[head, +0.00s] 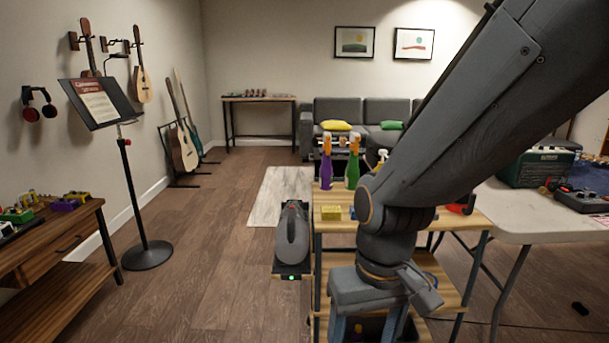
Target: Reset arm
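My arm reaches in from the upper right of the head view and bends down at its wrist in front of a small wooden cart (463,222). My gripper (367,326) points down at the bottom of the view, in front of the cart. Its two fingers stand apart, and the lower part of the cart shows between them. I see nothing held, but the fingertips are at or past the lower picture edge. The arm hides part of the cart's top and the things behind it.
The cart carries a purple spray bottle (326,168), a green spray bottle (352,170) and a yellow sponge (331,213). A grey handheld device (292,240) is at its left side. A white table (520,212) stands right. The floor (205,255) at left is clear up to a music stand (148,256).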

